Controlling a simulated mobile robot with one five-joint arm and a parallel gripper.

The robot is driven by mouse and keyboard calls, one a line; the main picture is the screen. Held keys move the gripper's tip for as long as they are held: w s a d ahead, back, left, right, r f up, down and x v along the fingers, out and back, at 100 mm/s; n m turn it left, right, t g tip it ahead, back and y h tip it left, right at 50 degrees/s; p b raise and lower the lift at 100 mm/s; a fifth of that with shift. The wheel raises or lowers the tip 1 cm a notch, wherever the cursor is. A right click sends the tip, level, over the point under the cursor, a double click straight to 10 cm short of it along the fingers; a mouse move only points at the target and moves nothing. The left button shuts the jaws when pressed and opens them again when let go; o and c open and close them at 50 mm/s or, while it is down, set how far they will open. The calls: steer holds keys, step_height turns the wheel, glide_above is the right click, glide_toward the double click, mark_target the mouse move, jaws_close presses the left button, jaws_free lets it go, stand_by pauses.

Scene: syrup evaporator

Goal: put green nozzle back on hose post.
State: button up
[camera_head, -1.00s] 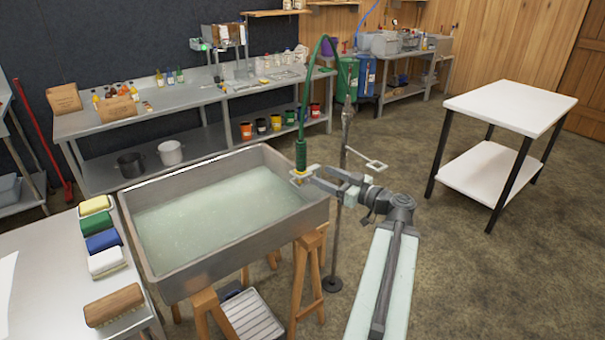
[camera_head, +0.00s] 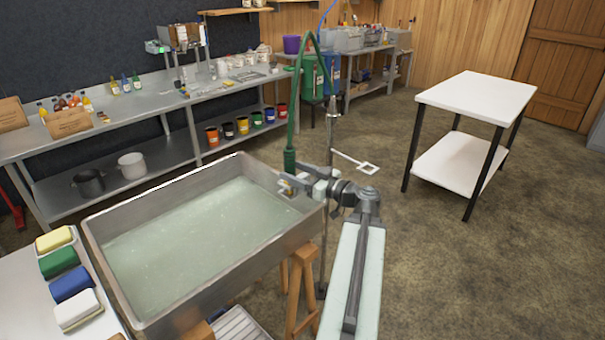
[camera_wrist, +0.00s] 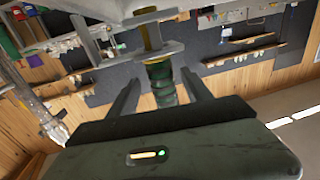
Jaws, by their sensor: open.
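The green nozzle (camera_head: 290,160) hangs from a looped green hose above the right end of the steel pan. My gripper (camera_head: 296,184) is at its lower end, over the pan's right corner. In the wrist view, the green nozzle (camera_wrist: 160,78) sits between my two open fingers, with a brass-coloured part and a pale plate beyond the green grip. I cannot tell whether the fingers touch it. The hose post (camera_head: 331,125) is a thin upright pole just right of the nozzle. A pale square-ended arm (camera_head: 366,168) sticks out from it to the right.
The steel pan (camera_head: 97,238) of pale liquid stands on wooden trestles left of my arm. Several coloured sponges lie on a white table at lower left. A white two-tier table (camera_head: 477,97) stands at right. The floor between it and the post is clear.

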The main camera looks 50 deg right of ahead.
steer(key=w, duration=0.4)
steer(key=shift+w+a, duration=0.3)
steer(key=shift+w, duration=0.1)
jaws_close()
steer(key=c, duration=0.7)
jaws_free()
steer(key=c, duration=0.6)
jaws_close()
